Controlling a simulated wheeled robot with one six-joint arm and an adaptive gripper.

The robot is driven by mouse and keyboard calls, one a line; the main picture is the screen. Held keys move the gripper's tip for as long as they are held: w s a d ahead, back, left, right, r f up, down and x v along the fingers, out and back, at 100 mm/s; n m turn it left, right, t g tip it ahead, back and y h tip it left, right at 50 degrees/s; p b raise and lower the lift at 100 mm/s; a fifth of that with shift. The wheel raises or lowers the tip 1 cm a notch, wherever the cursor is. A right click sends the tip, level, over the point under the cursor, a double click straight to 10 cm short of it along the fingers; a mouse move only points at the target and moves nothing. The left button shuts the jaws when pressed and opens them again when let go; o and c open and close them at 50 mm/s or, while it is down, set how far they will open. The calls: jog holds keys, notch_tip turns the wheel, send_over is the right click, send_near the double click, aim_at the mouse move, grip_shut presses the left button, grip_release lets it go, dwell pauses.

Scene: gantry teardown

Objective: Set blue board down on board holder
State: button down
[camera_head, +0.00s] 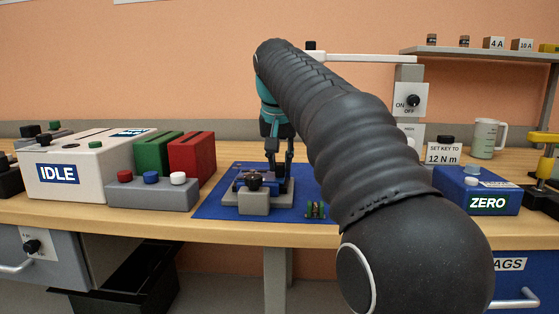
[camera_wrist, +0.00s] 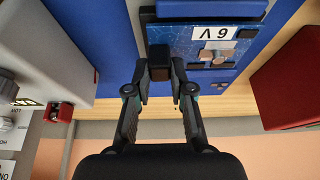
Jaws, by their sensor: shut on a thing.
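The blue board (camera_wrist: 190,45) with a "6 V" label fills the top middle of the wrist view. In that view my gripper (camera_wrist: 160,72) is shut on a black block at the board's near left edge. In the head view my gripper (camera_head: 279,148) points down just behind the board holder (camera_head: 253,202), a grey block with a dark knob on the blue mat. The board lies level at the holder, between blue bars in the wrist view. I cannot tell whether it rests fully on the holder. The head view shows little of the board.
The blue mat (camera_head: 220,205) also bears a small green part (camera_head: 315,210). Left are a button box (camera_head: 150,190), green (camera_head: 158,153) and red (camera_head: 192,155) blocks and the white IDLE box (camera_head: 75,175). Right is the blue ZERO box (camera_head: 478,195). My arm hides the middle right.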

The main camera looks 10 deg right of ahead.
jog(key=shift+f, duration=0.35)
jog(key=c, duration=0.9)
grip_release()
jog(key=shift+c, duration=0.2)
jog(key=v, duration=1.2)
